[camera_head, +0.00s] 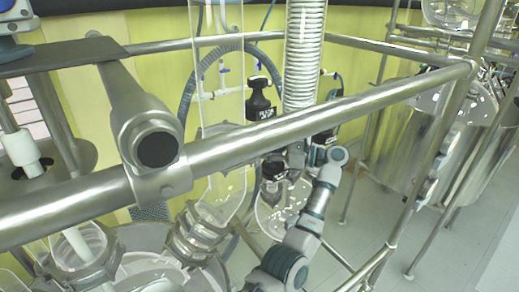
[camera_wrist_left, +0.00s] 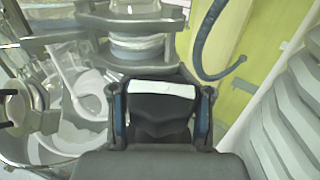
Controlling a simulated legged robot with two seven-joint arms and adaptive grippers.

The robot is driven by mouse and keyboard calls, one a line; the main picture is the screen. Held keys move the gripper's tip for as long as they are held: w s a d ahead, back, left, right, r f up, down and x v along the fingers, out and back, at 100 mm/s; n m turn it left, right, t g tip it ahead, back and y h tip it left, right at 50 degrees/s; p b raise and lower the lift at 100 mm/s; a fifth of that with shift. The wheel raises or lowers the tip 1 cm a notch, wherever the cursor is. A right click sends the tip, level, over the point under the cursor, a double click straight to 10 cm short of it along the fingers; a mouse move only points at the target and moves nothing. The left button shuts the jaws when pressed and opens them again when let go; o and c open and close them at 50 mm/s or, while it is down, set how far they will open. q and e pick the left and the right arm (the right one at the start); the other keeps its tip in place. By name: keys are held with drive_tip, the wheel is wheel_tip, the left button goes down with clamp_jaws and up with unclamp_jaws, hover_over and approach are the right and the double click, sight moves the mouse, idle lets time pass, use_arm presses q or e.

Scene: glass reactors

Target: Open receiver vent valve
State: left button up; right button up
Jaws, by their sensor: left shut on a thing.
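My left arm comes in from the bottom middle of the head view and bends at the wrist towards the glass assembly. My left gripper (camera_head: 290,160) is beside a dark valve part (camera_head: 272,168) below the corrugated hose. In the left wrist view its two fingers (camera_wrist_left: 160,112) stand on either side of a black valve handle with a white band (camera_wrist_left: 162,90) and are shut on it. The finger pads show blue edges. How far the valve is turned cannot be told. My right gripper is not in view.
A thick steel rail (camera_head: 260,145) crosses the head view in front of the arm. A ribbed hose (camera_head: 304,55) hangs above the gripper. Another black fitting (camera_head: 260,100) stands higher. Glassware (camera_head: 215,195) is close left; steel vessels (camera_head: 400,130) stand right.

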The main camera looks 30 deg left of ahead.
use_arm(q)
drive_tip(key=o, duration=0.7)
drive_tip(key=shift+w+d, duration=0.1)
drive_tip(key=shift+d, duration=0.05)
drive_tip(key=o, duration=0.4)
drive_tip(key=shift+w+d, duration=0.1)
drive_tip(key=shift+d, duration=0.05)
drive_tip(key=shift+w+d, duration=0.15)
drive_tip(key=shift+d, duration=0.1)
drive_tip(key=shift+d+r, duration=0.15)
drive_tip(key=shift+d, duration=0.05)
